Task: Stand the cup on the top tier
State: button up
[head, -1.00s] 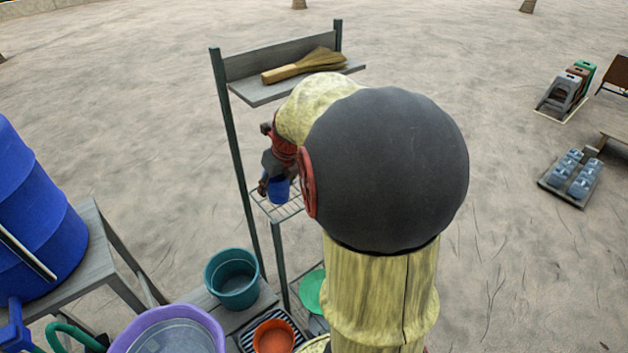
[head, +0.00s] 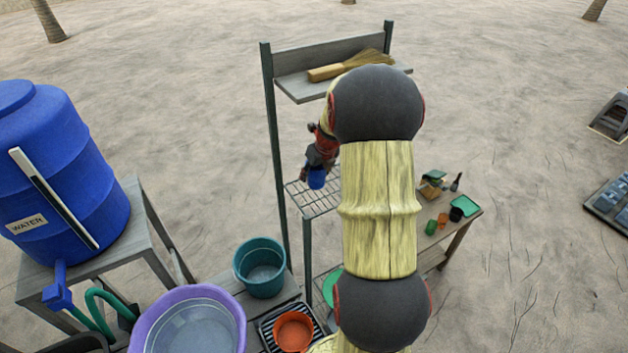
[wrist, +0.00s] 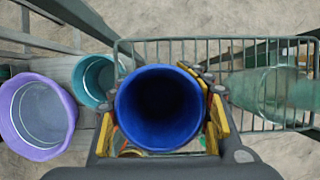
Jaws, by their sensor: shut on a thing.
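A blue cup (head: 316,178) is held in my gripper (head: 318,165). In the wrist view the cup (wrist: 160,105) shows its open mouth to the camera, and my gripper's yellow-edged fingers (wrist: 163,125) close around its sides. The wire tier (head: 305,197) of the metal-framed rack lies below the cup in the head view. Wire bars (wrist: 210,48) also show behind and right of the cup in the wrist view. I cannot tell whether the cup's base touches the wires; the cup hides the spot beneath it.
A wooden shelf (head: 305,90) with a broom (head: 345,68) sits above the wire tier. A translucent green object (wrist: 270,95) shows at the rack's right side. A teal bucket (head: 260,268), purple basin (head: 190,292) and orange bowl (head: 293,332) stand lower left. My arm hides part of the rack.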

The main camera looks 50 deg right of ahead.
aim_at(314, 181)
jog(key=shift+w+d+f, duration=0.15)
jog(key=shift+d+f, duration=0.05)
jog(key=shift+f, duration=1.7)
jog(key=shift+f, duration=0.15)
jog(key=o, duration=1.2)
